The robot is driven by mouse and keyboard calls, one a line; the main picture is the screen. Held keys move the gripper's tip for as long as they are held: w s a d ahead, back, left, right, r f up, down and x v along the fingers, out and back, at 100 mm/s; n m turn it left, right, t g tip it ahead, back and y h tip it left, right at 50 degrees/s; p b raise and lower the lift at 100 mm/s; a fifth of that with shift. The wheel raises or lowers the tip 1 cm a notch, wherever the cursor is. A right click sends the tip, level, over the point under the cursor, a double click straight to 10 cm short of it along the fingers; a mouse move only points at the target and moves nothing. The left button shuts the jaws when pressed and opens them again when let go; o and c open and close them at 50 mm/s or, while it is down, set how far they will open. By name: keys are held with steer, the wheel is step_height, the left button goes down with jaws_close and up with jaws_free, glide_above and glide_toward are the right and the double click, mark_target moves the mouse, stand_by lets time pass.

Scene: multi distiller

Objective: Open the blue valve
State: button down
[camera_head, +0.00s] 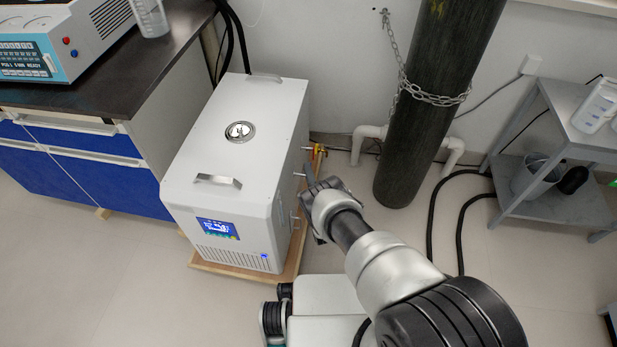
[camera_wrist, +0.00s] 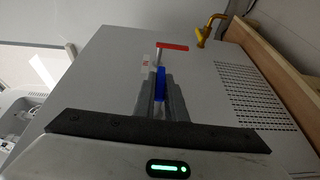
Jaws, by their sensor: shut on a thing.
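The blue valve handle (camera_wrist: 160,85) shows in the wrist view on the grey side panel of the white machine (camera_head: 235,160). My gripper (camera_wrist: 161,92) is shut on this handle, with one finger on each side of it. In the head view my gripper (camera_head: 311,186) is at the machine's right side, and the blue valve cannot be made out there. A red valve handle (camera_wrist: 173,46) sits on the same panel just beyond the blue one, with a pale label (camera_wrist: 147,66) beside it.
A yellow tap (camera_wrist: 207,30) stands out near the panel's edge, by the wooden base board (camera_wrist: 278,68). A vent grille (camera_wrist: 250,95) is right of the valves. A dark chained cylinder (camera_head: 430,110) and a grey cart (camera_head: 555,205) stand to the right.

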steer(key=shift+w+a+r+t, duration=0.1)
steer(key=shift+a+r+t, duration=0.05)
steer(key=shift+a+t, duration=0.15)
stand_by(0.4)
steer(key=c, duration=1.8)
jaws_free()
steer(key=shift+d, duration=0.1)
steer(key=shift+d, duration=0.1)
